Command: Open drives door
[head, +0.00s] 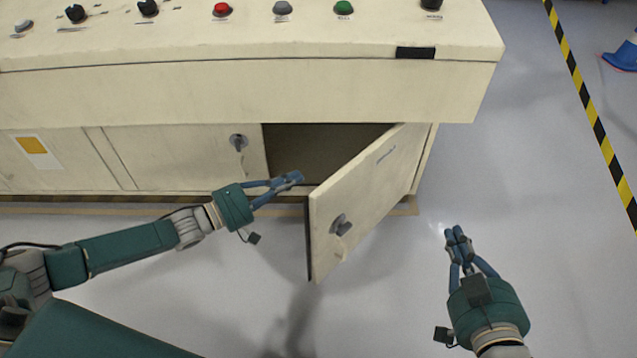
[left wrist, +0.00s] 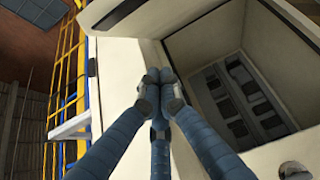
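The drives door (head: 365,195) is a cream panel hinged on its right side, and it stands partly open, swung out from the cabinet. A dark round lock with a key (head: 341,226) sits near its free edge. My left gripper (head: 292,178) is at the opening, just left of the door's free edge; its fingers look closed together and empty. In the left wrist view the fingertips (left wrist: 160,80) meet in front of the door (left wrist: 130,85), with the open compartment (left wrist: 232,80) to the right. Whether they touch the door is unclear. My right gripper (head: 457,236) is right of the door, fingertips together and empty.
The control console (head: 250,90) overhangs the doors, with knobs and buttons on top. A closed door (head: 185,155) with its own lock (head: 239,142) is left of the opening. The floor (head: 530,180) is clear at right, up to a yellow-black stripe (head: 590,105).

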